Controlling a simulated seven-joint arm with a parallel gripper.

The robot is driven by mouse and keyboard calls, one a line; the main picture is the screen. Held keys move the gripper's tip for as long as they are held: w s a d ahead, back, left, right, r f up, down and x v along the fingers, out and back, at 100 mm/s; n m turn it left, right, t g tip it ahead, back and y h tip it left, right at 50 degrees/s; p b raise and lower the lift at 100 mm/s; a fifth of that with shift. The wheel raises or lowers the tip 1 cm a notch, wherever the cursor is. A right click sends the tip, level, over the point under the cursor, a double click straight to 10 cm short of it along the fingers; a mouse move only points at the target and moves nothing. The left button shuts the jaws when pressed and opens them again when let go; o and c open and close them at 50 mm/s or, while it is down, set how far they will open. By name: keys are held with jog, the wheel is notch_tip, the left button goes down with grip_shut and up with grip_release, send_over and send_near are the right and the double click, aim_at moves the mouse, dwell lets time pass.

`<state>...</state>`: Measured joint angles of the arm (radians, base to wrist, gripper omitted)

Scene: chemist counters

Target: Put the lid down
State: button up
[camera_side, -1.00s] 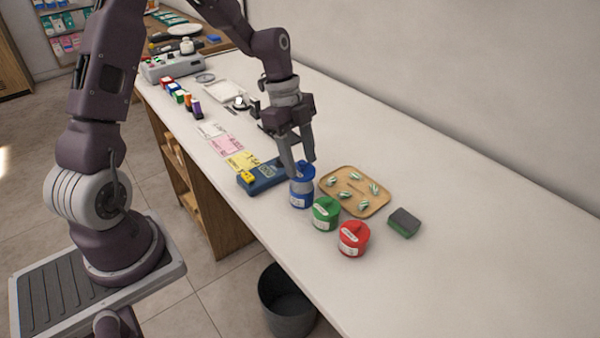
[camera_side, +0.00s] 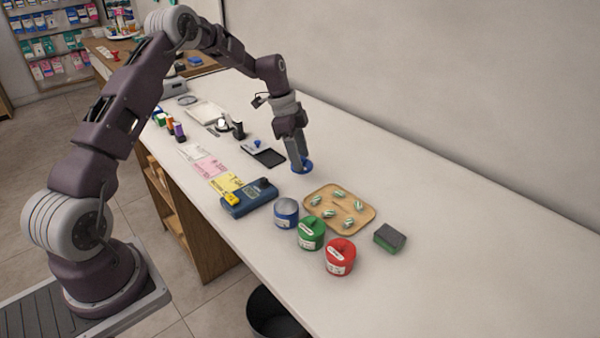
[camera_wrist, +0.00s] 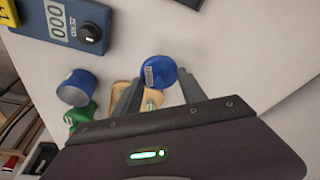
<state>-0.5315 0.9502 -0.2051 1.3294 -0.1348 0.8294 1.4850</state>
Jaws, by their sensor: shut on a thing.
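The blue lid (camera_side: 304,168) is between the fingertips of my gripper (camera_side: 299,162), behind the jars and low over the counter. I cannot tell whether it touches the surface. In the wrist view the round lid (camera_wrist: 155,73), with a small white label, shows between the fingers of my gripper (camera_wrist: 160,84). The blue jar (camera_side: 286,216) stands upright with its top uncovered, left of the green jar. It also shows in the wrist view (camera_wrist: 76,90).
A green jar (camera_side: 311,235) and a red jar (camera_side: 340,260) stand capped. A wooden tray (camera_side: 322,200) with wrapped sweets, a green-grey sponge (camera_side: 390,238), a blue scale-like device (camera_side: 248,201) and a dark tray (camera_side: 269,158) lie nearby. Counter to the right is clear.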

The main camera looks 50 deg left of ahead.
aim_at(299, 179)
jog(key=shift+f, duration=2.4)
jog(key=o, duration=1.3)
jog(key=shift+f, duration=0.1)
